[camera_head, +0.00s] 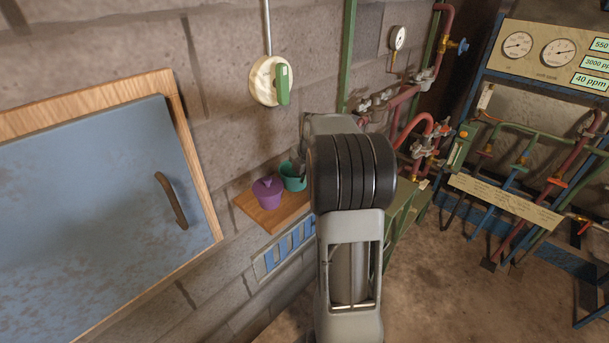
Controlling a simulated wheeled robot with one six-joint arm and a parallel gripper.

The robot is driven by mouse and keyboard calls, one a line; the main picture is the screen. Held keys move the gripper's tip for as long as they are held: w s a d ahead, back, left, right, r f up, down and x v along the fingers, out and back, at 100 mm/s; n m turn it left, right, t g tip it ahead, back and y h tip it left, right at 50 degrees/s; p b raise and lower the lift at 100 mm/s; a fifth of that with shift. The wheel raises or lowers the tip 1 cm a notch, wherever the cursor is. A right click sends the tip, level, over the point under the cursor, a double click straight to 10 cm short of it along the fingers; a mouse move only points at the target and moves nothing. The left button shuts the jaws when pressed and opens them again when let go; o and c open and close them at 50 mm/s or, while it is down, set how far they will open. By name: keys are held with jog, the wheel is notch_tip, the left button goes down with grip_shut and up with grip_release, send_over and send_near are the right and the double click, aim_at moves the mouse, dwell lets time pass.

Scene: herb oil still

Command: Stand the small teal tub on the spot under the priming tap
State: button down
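The small teal tub (294,180) stands on a small wooden shelf on the wall, just right of a purple tub. My arm reaches up from the bottom middle and hides what is behind it. Part of my gripper (299,167) shows at the arm's left edge, at the rim of the teal tub. Its fingers are too small and too covered to tell whether they hold the rim. I cannot make out which tap is the priming tap, and the spot under it cannot be told in this view.
The purple tub (268,193) stands close beside the teal one on the wooden shelf (273,218). A blue cabinet door (90,200) is at left, a green-handled switch (282,85) above. Red pipes with valves (378,102) and a gauge panel (545,50) are at right. Floor shows at lower right.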

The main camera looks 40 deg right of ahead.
jog(key=shift+f, duration=0.2)
jog(key=c, duration=1.3)
grip_release()
jog(key=shift+r, duration=0.1)
